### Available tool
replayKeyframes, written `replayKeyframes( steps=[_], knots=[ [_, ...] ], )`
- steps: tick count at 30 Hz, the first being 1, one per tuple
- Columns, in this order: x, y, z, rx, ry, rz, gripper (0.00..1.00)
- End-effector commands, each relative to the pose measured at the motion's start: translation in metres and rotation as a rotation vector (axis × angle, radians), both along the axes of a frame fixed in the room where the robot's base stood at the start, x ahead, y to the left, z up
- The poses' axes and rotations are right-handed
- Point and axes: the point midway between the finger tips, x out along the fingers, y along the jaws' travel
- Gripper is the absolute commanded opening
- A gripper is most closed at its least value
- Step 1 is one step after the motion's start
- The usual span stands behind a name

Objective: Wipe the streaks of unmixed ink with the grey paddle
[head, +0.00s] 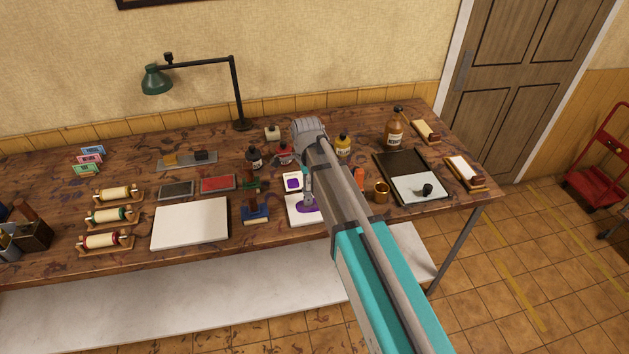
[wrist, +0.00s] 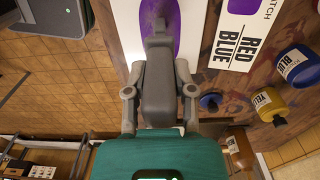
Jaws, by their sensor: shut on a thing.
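A white slab (head: 296,221) lies near the bench's front edge, with a purple ink patch (head: 306,209) on it. In the wrist view the purple ink (wrist: 172,12) lies just beyond my fingertips, at the top edge. I cannot make out separate streaks of unmixed colour. My gripper (wrist: 157,42) is shut on a grey piece, taken to be the grey paddle (wrist: 160,28), over the ink. The paddle's end is mostly hidden by my fingers, so contact with the ink cannot be told. My arm covers the slab's right side in the head view.
A card marked red and blue with a purple swatch (head: 292,183) lies behind the slab. Blue (wrist: 297,67) and yellow (wrist: 270,104) ink bottles stand close by. A dark tray (head: 397,165) is to the right, a white board (head: 190,223) to the left.

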Motion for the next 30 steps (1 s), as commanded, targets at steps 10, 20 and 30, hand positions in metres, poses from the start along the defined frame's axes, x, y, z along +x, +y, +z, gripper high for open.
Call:
replayKeyframes(
  steps=[10, 20, 30],
  knots=[
    [-0.001, 0.027, 0.0, 0.0, 0.0, 0.001, 0.0],
    [-0.001, 0.04, 0.0, 0.0, 0.0, -0.002, 0.0],
    [0.001, 0.023, 0.0, 0.0, 0.0, -0.004, 0.0]
  ],
)
